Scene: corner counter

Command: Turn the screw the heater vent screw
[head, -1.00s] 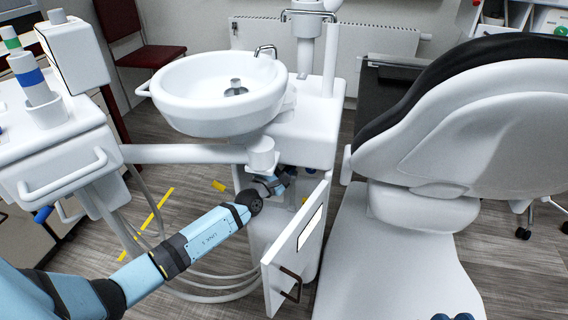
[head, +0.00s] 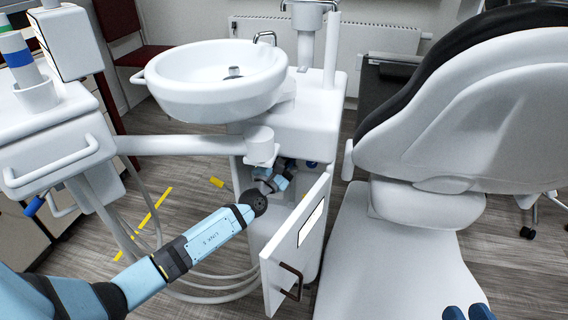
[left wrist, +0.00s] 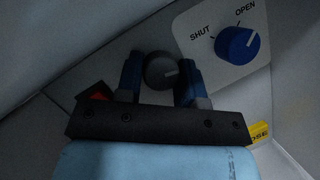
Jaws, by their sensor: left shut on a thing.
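A dark grey round knob (left wrist: 161,70) with a light pointer line sits between the two blue fingers of my left gripper (left wrist: 161,80) in the left wrist view. The gripper is shut on it. No label shows whether this knob is the heater vent screw. In the head view my left arm reaches into the open white cabinet under the basin, and its fingertips are hidden there. Only the blue fingertips of my right gripper (head: 468,313) show, at the bottom edge beside the dental chair; their opening is unclear.
A blue knob (left wrist: 237,45) on a plate marked SHUT and OPEN is right of the grey knob. The open cabinet door (head: 298,245) is close right of my left arm. The basin (head: 205,95) and a white arm (head: 185,146) are above. A white radiator (head: 375,45) is behind.

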